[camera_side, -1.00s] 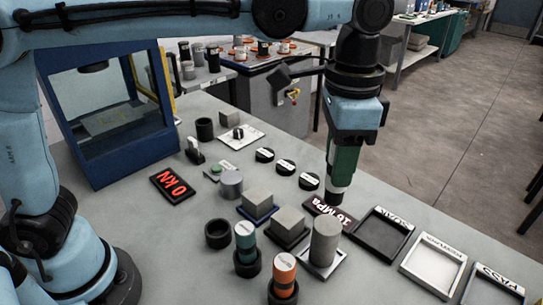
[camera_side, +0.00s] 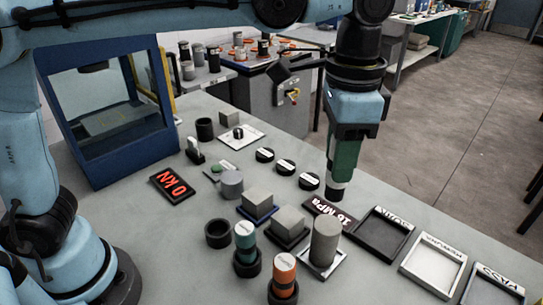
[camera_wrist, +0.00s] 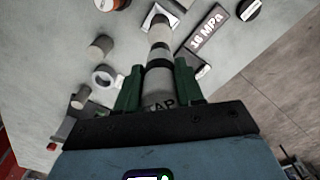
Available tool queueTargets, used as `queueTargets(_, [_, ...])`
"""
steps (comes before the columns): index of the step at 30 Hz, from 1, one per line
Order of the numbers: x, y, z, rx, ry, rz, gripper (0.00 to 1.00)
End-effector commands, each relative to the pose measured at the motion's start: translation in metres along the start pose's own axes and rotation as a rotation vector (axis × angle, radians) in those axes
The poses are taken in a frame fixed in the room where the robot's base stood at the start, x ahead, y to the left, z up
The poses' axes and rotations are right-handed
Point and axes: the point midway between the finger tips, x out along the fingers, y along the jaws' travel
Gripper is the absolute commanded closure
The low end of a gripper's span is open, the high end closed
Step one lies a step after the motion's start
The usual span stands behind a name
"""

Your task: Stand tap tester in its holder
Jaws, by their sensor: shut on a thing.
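My gripper (camera_side: 343,160) has green fingers and hangs above the bench, near the 16 MPa sign. It is shut on the tap tester (camera_side: 336,190), whose dark lower end points down, roughly upright. In the wrist view the tester (camera_wrist: 159,84) sits between both fingers with the letters "TAP" showing. Most of its body is hidden by the fingers in the side view. An empty black ring holder (camera_side: 218,233) stands on the bench to the left, apart from my gripper; no label on it can be read. Two similar holders carry a teal tester (camera_side: 245,238) and an orange tester (camera_side: 284,268).
A grey cylinder (camera_side: 325,240) stands on a light plate close below my gripper. Grey cubes (camera_side: 257,203) (camera_side: 289,221) sit on small trays left of the sign (camera_side: 327,211). Open trays (camera_side: 431,260) line the right edge. A blue press (camera_side: 110,110) stands at the back left.

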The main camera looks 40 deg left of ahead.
Motion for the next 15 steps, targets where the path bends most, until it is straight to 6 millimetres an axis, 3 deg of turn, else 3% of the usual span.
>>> queueTargets(7, [-0.003,0.011,0.024,-0.063,0.000,0.000,0.93])
queueTargets(15, [0.001,0.036,0.086,-0.239,0.000,-0.001,0.93])
